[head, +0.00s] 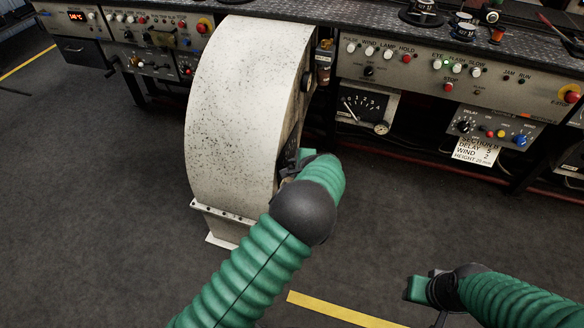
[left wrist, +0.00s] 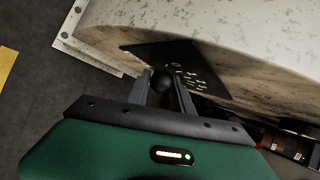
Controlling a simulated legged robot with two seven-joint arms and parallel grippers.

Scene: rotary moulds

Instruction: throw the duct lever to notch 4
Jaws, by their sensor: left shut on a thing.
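The duct (head: 240,105) is a large curved, speckled off-white housing in the middle of the head view. Its side carries a dark notch plate (left wrist: 175,58) with small pale marks, too small to read. The lever's dark round knob (left wrist: 165,84) sits between the fingers of my left gripper (left wrist: 167,90), which is shut on it. In the head view my left gripper (head: 291,163) is at the duct's right side, largely hidden by my arm. Which notch the lever stands at cannot be told. My right gripper (head: 425,300) is low at the right, apart from everything; its fingers are unclear.
A bench with control panels (head: 455,70) runs along the back. A dial gauge (head: 365,106) and a small button box (head: 492,131) with a paper note (head: 476,151) are right of the duct. The grey floor in front is clear, with a yellow line (head: 340,311).

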